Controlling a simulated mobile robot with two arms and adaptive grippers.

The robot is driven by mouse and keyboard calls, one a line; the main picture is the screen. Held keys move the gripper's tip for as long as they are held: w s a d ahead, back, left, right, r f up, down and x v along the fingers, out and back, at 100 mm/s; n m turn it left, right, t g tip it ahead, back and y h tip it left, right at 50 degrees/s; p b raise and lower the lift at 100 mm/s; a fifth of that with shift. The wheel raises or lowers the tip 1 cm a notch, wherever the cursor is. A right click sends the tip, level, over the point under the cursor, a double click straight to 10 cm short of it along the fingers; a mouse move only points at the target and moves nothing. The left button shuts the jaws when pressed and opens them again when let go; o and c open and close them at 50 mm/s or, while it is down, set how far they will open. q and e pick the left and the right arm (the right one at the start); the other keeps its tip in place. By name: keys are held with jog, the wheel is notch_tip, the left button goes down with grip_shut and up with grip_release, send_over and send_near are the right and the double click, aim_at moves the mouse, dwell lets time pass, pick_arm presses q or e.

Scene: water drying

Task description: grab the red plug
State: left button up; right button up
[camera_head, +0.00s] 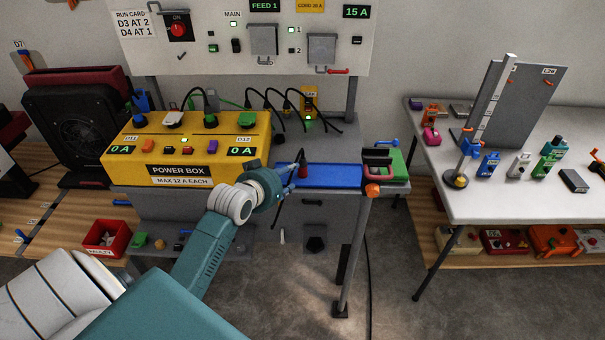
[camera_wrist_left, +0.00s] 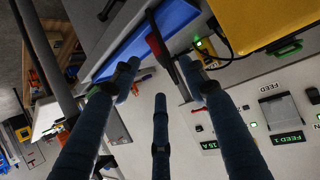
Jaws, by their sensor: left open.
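The red plug (camera_head: 302,158) is dark red with a black tip and stands upright at the left part of the blue mat (camera_head: 335,175). In the left wrist view the plug (camera_wrist_left: 158,42) shows beyond the finger ends, against the blue mat (camera_wrist_left: 165,22). My left gripper (camera_head: 290,178) reaches in from the lower left, in front of the yellow power box, its fingertips close to the plug. In the left wrist view the gripper's fingers (camera_wrist_left: 158,82) are spread with nothing between them. I cannot tell whether a finger touches the plug. My right gripper is not in view.
The yellow power box (camera_head: 185,150) stands left of the mat, with coloured plugs on top. Black cables (camera_head: 290,100) hang behind the mat. A green-based device (camera_head: 390,165) with an orange knob stands at the mat's right end. A white table (camera_head: 500,190) is farther right.

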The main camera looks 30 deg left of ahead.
aim_at(303, 164)
pick_arm(q)
jog(key=shift+t, duration=0.3)
jog(key=shift+w+a+f+p, duration=0.15)
jog(key=shift+w+f, duration=0.1)
jog(key=shift+w, duration=1.4)
jog(key=shift+w+a+f+p, duration=0.2)
jog(key=shift+w+f, duration=0.1)
jog(key=shift+w, duration=1.35)
jog(key=shift+w+a+f+p, duration=0.15)
jog(key=shift+w+f, duration=0.1)
jog(key=shift+w, duration=1.4)
grip_shut()
